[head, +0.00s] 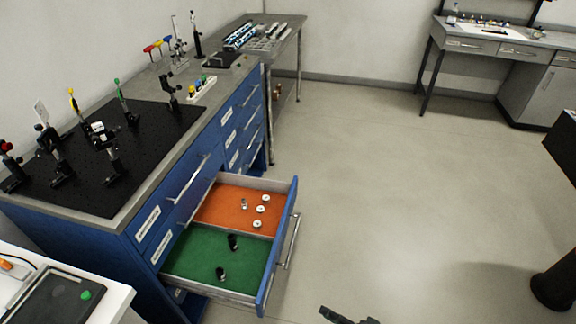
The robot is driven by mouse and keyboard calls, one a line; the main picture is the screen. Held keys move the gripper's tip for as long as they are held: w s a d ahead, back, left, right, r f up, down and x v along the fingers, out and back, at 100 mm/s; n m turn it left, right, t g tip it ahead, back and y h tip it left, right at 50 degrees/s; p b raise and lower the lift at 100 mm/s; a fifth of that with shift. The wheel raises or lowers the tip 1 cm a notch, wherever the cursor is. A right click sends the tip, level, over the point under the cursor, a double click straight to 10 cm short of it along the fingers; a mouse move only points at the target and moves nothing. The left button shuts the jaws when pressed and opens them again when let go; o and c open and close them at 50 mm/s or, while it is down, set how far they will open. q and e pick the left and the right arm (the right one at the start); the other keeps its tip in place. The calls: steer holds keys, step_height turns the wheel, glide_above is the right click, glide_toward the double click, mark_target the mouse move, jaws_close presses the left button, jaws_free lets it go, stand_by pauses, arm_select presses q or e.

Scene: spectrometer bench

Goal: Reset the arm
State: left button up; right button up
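My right gripper (345,316) shows only in part at the bottom edge of the head view, over the bare floor. It is dark, and I cannot see whether its fingers are apart. It is well apart from the open drawer (287,238) to its left. My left gripper and its arm are not in view.
The blue cabinet's drawer stands pulled out, with white-topped parts (260,209) on its orange section and black parts (221,273) on its green section. A black optics board (150,150) bears several mounts. A white table (118,296) stands at lower left. The middle floor is clear.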

steer(key=s+d+f+n+g+h, duration=0.2)
steer(key=s+d+f+h, duration=0.15)
steer(key=s+f, duration=0.6)
steer(key=s+d+f+n+g+h, duration=0.1)
steer(key=s+d+f+g+h, duration=0.3)
steer(key=s+f, duration=0.6)
arm_select(q)
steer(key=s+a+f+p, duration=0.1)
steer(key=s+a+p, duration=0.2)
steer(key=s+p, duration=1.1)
steer(key=p, duration=0.4)
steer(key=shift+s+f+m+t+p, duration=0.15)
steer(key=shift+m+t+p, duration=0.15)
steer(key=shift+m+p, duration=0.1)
arm_select(e)
steer(key=s+d+f+n+h, duration=0.1)
steer(key=s+d+f, duration=0.2)
steer(key=s, duration=0.9)
steer(key=s+d+f+n+g+h, duration=0.1)
steer(key=s+d+f, duration=0.2)
steer(key=s, duration=0.9)
steer(key=s+d+f+n+g+h, duration=0.1)
steer(key=s+d+f, duration=0.3)
steer(key=s, duration=0.9)
steer(key=d, duration=0.2)
steer(key=shift+d+h, duration=0.35)
steer(key=shift+f, duration=0.1)
